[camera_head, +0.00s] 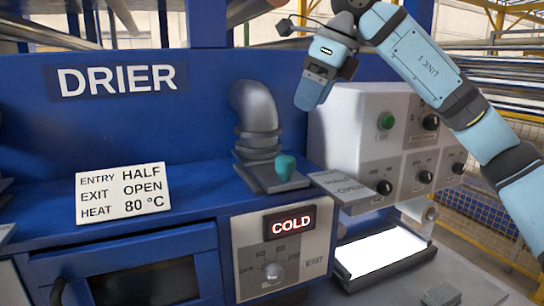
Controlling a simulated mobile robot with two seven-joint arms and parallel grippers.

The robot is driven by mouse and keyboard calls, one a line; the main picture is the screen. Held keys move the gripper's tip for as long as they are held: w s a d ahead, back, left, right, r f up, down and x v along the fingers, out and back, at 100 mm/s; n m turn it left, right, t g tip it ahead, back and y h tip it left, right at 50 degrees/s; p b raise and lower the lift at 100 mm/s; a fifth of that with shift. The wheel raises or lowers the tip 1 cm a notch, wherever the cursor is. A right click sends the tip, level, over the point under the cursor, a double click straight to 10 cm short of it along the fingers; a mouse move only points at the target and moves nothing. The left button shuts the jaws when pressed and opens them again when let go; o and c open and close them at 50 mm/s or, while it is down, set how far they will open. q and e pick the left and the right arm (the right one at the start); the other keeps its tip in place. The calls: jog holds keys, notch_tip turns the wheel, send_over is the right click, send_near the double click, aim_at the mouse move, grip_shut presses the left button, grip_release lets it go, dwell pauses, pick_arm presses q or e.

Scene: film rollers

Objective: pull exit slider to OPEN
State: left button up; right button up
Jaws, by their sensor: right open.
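The exit slider is a grey plate (262,179) with a teal knob (286,166), on top of the blue drier below a grey elbow pipe (258,115). A grey scale plate (340,186) to its right reads HALF and, nearer the front, OPEN. The knob sits left of this plate; its exact setting is hard to read. My right gripper (311,98) is open and empty, pointing down above and to the right of the knob, apart from it. My left gripper is not in view.
A white card (124,192) reads ENTRY HALF, EXIT OPEN, HEAT 80 °C. A lit display (290,223) reads COLD above a dial (273,271). A grey control box (365,135) with knobs and a green button stands close right of the slider. A bright light panel (381,251) lies below it.

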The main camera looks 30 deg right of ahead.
aim_at(286, 158)
jog(key=x, duration=1.3)
jog(key=shift+s+a+f, duration=0.15)
jog(key=shift+s, duration=0.1)
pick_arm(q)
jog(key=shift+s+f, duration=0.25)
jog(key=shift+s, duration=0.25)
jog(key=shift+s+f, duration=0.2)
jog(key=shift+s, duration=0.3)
